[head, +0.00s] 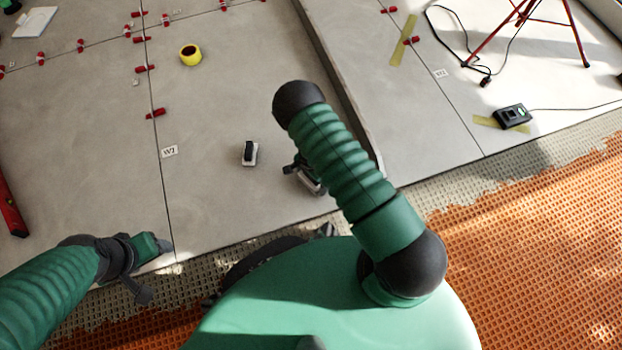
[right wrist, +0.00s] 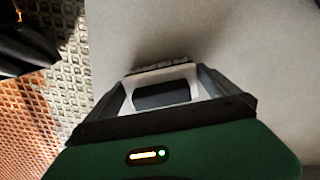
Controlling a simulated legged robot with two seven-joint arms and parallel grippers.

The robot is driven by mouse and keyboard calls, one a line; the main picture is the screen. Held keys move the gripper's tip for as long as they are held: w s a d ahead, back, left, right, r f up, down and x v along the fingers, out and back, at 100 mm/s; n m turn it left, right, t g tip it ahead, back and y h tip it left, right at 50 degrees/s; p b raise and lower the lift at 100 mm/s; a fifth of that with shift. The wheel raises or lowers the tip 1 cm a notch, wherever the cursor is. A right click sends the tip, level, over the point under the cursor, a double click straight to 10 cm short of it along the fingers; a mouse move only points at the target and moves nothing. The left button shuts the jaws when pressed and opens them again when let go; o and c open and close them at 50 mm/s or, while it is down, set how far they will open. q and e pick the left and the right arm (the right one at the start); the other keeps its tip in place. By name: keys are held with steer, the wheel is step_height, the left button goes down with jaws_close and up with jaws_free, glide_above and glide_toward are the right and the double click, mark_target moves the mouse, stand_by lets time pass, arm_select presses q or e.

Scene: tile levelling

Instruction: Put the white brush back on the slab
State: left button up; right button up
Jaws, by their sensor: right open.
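The white brush (right wrist: 190,77), a pale block with a dark centre and a grey bristly far edge, lies between the two dark fingers of my right gripper (right wrist: 165,100) in the right wrist view. The fingers are open on either side of it. In the head view, the brush (head: 311,184) shows partly behind my right arm, over the grey slab (head: 215,110) near its front edge. My right gripper (head: 298,170) is mostly hidden there. I cannot tell whether the brush touches the slab. My left gripper (head: 163,246) is low at the left, over the slab's front edge; its fingers are unclear.
A small white block with a black top (head: 249,154) stands on the slab left of the brush. A yellow tape roll (head: 190,54) and several red clips lie farther back. A raised slab edge (head: 335,75) runs right of my arm. Orange mesh (head: 530,230) covers the right front.

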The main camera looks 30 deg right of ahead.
step_height(320, 180, up, 10)
steer(key=p, duration=0.5)
steer(key=shift+r+p, duration=0.25)
steer(key=shift+p, duration=0.1)
steer(key=shift+a+r, duration=0.1)
steer(key=shift+r, duration=0.3)
steer(key=a+r+n, duration=0.4)
steer(key=r, duration=0.8)
steer(key=s+a+r+n+t, duration=0.1)
steer(key=s+r+n, duration=0.3)
steer(key=r, duration=0.5)
steer(key=s+a+r+n+t, duration=0.1)
steer(key=s+a+r+n, duration=0.1)
steer(key=s+r+n, duration=0.3)
step_height(320, 180, up, 4)
steer(key=n, duration=0.3)
steer(key=shift+s+t, duration=0.2)
steer(key=shift+t, duration=0.1)
steer(key=w+p+v, duration=0.3)
steer(key=p+v, duration=1.1)
steer(key=w+r+p+v, duration=0.1)
steer(key=w+p+v, duration=0.2)
steer(key=p+v, duration=1.1)
steer(key=w+r+p+v, duration=0.1)
steer(key=w+p+v, duration=0.2)
steer(key=p+v, duration=1.2)
steer(key=shift+w+d+r+p, duration=0.25)
steer(key=shift+w+d+p, duration=0.15)
steer(key=shift+p, duration=0.3)
